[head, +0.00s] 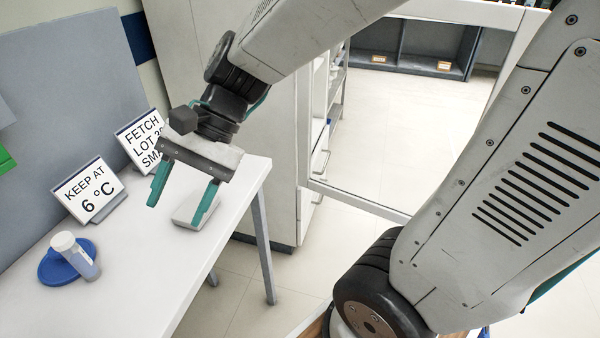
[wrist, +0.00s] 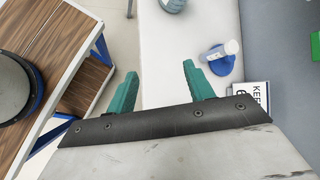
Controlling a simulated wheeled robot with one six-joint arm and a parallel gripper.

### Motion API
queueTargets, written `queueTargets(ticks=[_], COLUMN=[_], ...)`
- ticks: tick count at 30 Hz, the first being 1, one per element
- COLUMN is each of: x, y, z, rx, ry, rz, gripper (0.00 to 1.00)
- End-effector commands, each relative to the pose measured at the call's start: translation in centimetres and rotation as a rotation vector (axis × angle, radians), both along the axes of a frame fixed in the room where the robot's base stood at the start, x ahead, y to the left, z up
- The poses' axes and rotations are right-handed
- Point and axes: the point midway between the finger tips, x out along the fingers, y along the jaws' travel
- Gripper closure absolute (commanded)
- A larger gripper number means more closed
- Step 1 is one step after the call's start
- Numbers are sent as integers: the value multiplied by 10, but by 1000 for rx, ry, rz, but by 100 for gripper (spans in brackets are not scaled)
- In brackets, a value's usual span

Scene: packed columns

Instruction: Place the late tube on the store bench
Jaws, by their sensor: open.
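A clear tube with a white cap (head: 77,252) lies tilted on a round blue dish (head: 52,268) on the white bench (head: 130,290). In the wrist view the tube (wrist: 222,50) and dish (wrist: 220,66) show to the right of my fingers. I cannot tell from any marking whether it is the late tube. My gripper (head: 182,195) is open and empty above the bench, to the right of the tube and apart from it. Its two green fingers (wrist: 160,75) show in the wrist view with nothing between them.
A "KEEP AT 6 °C" sign (head: 88,190) stands behind the tube. A "FETCH LOT" sign (head: 142,140) is partly hidden by my gripper. A small pale tray (head: 199,212) lies below the fingers. A grey panel backs the bench; a tall pale cabinet (head: 240,120) stands beyond its end.

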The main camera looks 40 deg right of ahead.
Motion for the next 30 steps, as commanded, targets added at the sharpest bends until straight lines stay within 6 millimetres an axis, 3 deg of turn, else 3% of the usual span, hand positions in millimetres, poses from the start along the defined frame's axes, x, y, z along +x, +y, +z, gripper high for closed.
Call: queueTargets(ticks=[1, 6, 12, 17, 30], x=[-18, -64, -92, -98, -98], y=[-18, -83, -139, -155, -155], z=[5, 9, 16, 18, 18], rx=[-81, -380, -639, -712, -713], ry=[-93, -322, -443, -461, -461], rz=[91, 392, 607, 665, 666], gripper=[48, 48, 48, 48, 48])
